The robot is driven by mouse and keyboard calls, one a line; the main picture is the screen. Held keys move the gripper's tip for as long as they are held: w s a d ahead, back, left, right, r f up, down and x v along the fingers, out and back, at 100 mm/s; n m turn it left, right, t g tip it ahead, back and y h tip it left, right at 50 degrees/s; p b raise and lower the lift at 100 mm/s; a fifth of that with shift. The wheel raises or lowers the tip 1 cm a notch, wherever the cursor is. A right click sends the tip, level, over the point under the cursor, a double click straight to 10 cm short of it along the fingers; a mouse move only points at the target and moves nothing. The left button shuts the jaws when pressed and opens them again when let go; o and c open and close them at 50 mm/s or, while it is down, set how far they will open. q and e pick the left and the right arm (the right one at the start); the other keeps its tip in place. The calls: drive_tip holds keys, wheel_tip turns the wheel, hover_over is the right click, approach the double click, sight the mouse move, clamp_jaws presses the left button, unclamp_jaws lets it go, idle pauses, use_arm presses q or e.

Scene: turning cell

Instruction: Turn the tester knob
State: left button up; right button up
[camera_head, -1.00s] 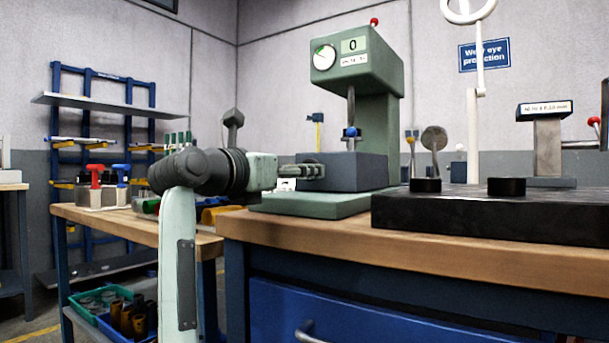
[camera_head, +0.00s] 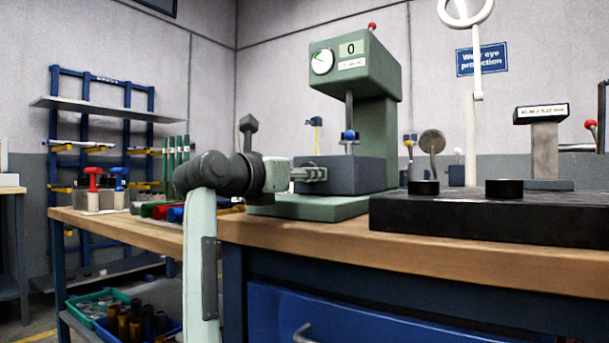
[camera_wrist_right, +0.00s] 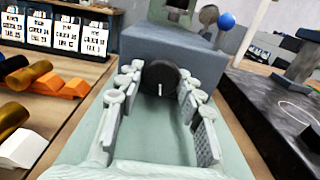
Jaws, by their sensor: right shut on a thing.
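The tester is a green machine (camera_head: 375,120) with a round dial and a display reading 0. A grey block (camera_head: 350,176) stands on its green base. The tester knob (camera_wrist_right: 159,76) is black and round with a white mark, on the block's front face; the mark points straight down in the right wrist view. My right gripper (camera_head: 322,174) reaches in from the left in the head view, level with the block. In the wrist view its fingers (camera_wrist_right: 158,95) are on both sides of the knob, shut on it. The fingers hide the knob in the head view. My left gripper is out of view.
A black surface plate (camera_head: 480,215) with two black discs lies right of the tester on the wooden bench (camera_head: 330,240).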

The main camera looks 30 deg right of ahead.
drive_tip(key=shift+m, duration=1.7)
drive_tip(key=o, duration=1.1)
drive_tip(key=shift+a, duration=0.1)
drive_tip(key=v, duration=1.2)
